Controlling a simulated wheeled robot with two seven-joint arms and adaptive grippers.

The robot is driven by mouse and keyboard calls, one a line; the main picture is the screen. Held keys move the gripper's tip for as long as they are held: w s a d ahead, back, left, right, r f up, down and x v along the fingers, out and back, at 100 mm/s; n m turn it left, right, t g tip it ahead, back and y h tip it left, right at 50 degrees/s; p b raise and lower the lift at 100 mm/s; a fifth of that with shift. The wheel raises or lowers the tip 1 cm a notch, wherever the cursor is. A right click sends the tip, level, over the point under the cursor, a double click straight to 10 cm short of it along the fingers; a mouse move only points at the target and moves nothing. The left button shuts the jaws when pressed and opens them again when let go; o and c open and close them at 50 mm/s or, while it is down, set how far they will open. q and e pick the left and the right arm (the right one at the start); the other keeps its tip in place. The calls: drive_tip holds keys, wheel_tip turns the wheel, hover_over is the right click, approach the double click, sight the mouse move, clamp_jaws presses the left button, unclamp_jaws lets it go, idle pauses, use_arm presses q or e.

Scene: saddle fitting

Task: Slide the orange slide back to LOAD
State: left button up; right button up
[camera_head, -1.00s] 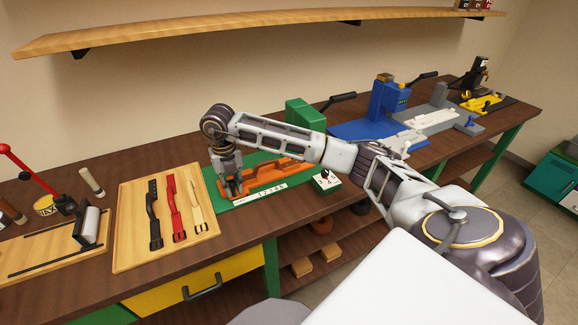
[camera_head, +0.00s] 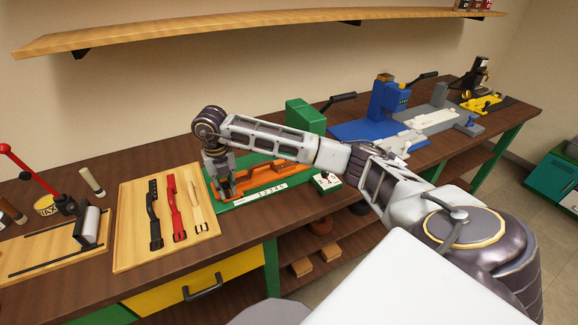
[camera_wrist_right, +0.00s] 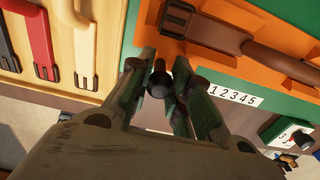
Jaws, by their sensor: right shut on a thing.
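The orange slide (camera_head: 282,181) lies on the green base (camera_head: 221,206) of the bench fixture, and its near left part is behind my right gripper. In the right wrist view the slide (camera_wrist_right: 275,58) carries a brown strap with a dark buckle (camera_wrist_right: 180,18). My right gripper (camera_head: 228,197) points down at the slide's left end. In the wrist view its fingers (camera_wrist_right: 165,80) are closed around a small dark knob (camera_wrist_right: 160,82) at the slide's front edge. A white number strip (camera_head: 265,194) runs along the base front. My left gripper is out of view.
A wooden board (camera_head: 128,225) with black, red and tan straps lies close left of the fixture. A small counter box (camera_head: 326,181) stands to its right. A green block (camera_head: 304,115) and a blue press (camera_head: 388,100) stand farther back.

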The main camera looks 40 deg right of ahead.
drive_tip(key=shift+a, duration=0.15)
idle(0.3)
drive_tip(key=shift+w+a, duration=0.1)
drive_tip(key=shift+a, duration=0.65)
drive_tip(key=shift+o, duration=0.2)
drive_tip(key=o, duration=0.6)
drive_tip(key=shift+a, duration=0.15)
drive_tip(key=shift+o, duration=0.8)
drive_tip(key=shift+w+a, duration=0.1)
drive_tip(key=shift+w, duration=0.05)
drive_tip(key=shift+d, duration=0.25)
